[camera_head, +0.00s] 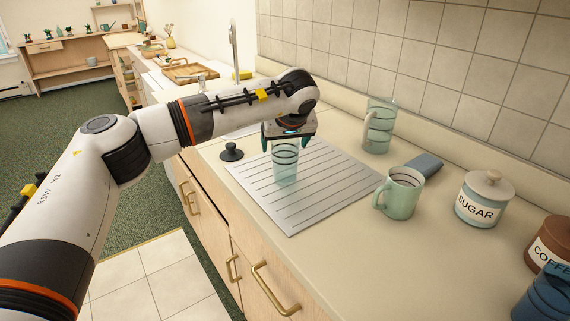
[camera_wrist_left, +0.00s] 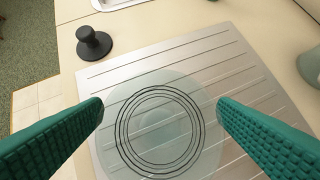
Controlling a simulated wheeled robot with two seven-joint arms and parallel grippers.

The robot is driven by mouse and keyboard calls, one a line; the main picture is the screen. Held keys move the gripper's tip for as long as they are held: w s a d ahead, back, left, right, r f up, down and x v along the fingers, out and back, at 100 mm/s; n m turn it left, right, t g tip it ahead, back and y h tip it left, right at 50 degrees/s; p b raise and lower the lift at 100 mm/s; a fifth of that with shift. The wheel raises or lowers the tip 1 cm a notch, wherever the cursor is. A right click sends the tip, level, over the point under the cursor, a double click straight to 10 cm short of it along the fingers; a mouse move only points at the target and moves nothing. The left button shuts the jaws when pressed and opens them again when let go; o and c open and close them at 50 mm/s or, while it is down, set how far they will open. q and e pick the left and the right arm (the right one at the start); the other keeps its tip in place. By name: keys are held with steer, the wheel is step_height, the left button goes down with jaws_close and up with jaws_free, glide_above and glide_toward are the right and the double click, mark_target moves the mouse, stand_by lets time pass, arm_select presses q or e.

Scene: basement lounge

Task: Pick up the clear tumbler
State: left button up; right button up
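The clear tumbler (camera_head: 285,165) stands upright on the ribbed metal drainboard, with dark rings around it. In the left wrist view the tumbler (camera_wrist_left: 160,130) is seen from above, between the two green fingers. My left gripper (camera_head: 288,137) is open and points down just above the tumbler's rim. In the left wrist view the fingers of the left gripper (camera_wrist_left: 160,112) are wide apart, with a gap to the tumbler on each side. My right gripper is not in view.
The drainboard (camera_head: 330,190) lies on the beige counter. A black knob-like stopper (camera_head: 231,152) sits at its left. A green mug (camera_head: 399,193), a clear pitcher (camera_head: 379,127), a folded blue cloth (camera_head: 425,164) and a sugar jar (camera_head: 484,199) stand to the right. The tiled wall is behind.

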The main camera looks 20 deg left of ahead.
arm_select(q)
steer(key=c, duration=1.3)
